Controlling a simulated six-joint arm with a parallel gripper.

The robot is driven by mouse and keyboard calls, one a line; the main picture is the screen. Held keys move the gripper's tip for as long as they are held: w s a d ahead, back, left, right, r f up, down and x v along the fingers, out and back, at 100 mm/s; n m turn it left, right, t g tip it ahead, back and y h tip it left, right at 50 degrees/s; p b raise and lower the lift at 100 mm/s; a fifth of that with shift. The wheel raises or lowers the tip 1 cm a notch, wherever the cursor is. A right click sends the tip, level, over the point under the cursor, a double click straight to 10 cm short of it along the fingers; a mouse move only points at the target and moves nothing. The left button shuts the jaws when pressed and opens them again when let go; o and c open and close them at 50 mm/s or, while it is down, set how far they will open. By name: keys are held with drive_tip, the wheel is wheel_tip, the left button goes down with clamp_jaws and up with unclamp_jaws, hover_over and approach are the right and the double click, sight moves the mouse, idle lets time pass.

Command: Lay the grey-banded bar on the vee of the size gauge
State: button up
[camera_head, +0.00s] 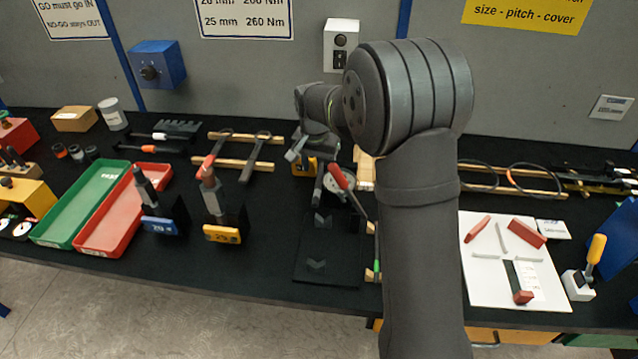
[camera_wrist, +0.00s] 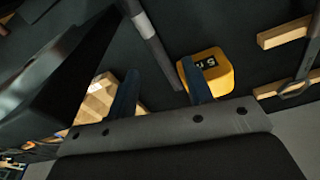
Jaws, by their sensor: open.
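My gripper (camera_head: 303,152) is over the far middle of the bench, partly hidden by my arm. In the wrist view its two fingers (camera_wrist: 160,92) are apart. A dark bar with a paler grey stretch (camera_wrist: 150,38), which looks like the grey-banded bar, runs from the top edge down to between the fingers. I cannot tell whether either finger touches it. A black plate with vee-shaped marks (camera_head: 316,266), perhaps the size gauge, lies nearer the front. A grey dial (camera_head: 340,183) and a red-handled lever stand at its far end.
A yellow block (camera_wrist: 208,72) is beside one finger; it also shows in the head view (camera_head: 303,168). Wooden strips (camera_head: 245,164) carry tools at the left. A white board (camera_head: 480,275) lies right.

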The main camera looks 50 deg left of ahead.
sight(319, 181)
drive_tip(key=f, duration=0.5)
drive_tip(key=shift+w+a+f, duration=0.1)
drive_tip(key=shift+w+a, duration=0.05)
drive_tip(key=shift+w, duration=0.2)
drive_tip(key=shift+c, duration=0.5)
clamp_jaws()
